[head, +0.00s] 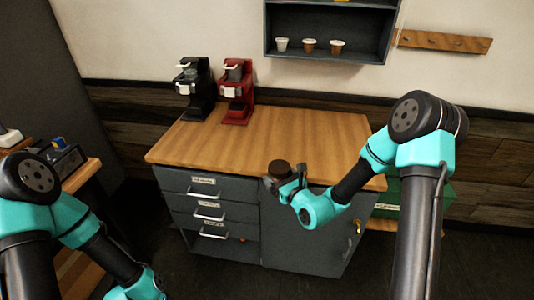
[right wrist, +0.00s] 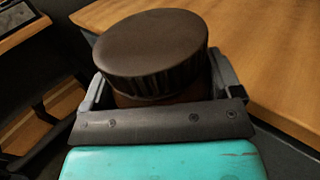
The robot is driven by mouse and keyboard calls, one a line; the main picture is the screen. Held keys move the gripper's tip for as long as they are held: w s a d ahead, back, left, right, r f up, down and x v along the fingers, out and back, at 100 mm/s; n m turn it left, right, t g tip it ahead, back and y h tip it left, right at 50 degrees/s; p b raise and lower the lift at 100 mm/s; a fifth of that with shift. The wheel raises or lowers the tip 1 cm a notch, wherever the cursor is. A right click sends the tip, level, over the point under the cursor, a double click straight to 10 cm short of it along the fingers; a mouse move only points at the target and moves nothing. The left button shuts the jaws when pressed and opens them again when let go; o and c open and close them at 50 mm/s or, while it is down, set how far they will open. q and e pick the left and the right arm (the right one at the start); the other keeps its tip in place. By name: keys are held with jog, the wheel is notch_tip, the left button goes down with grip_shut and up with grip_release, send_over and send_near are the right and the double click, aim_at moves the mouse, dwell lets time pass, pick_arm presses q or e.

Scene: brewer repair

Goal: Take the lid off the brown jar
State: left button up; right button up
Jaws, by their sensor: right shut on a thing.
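The brown jar (right wrist: 150,101) has a wide, dark, ridged lid (right wrist: 152,50) seated on top. In the right wrist view the jar stands between the fingers of my right gripper (right wrist: 165,98), which is shut on it below the lid. In the head view the dark lid (head: 279,167) shows at the front edge of the cabinet top, with my right gripper (head: 282,183) around the jar. The jar's lower part is hidden by the gripper. My left arm is at the lower left, and its gripper is not clearly shown.
A wooden-topped cabinet (head: 270,133) with drawers stands below. A black brewer (head: 194,90) and a red brewer (head: 236,92) stand at its back left. A wall shelf (head: 330,57) holds small cups. The middle of the top is clear. A side bench (head: 84,174) is at the left.

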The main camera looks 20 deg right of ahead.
jog(key=a+f+n+g+y, duration=0.7)
jog(key=a+f+y, duration=0.2)
jog(key=a+f, duration=0.6)
jog(key=shift+a+f+n, duration=0.15)
jog(key=shift+a+n, duration=0.25)
jog(key=shift+a, duration=0.1)
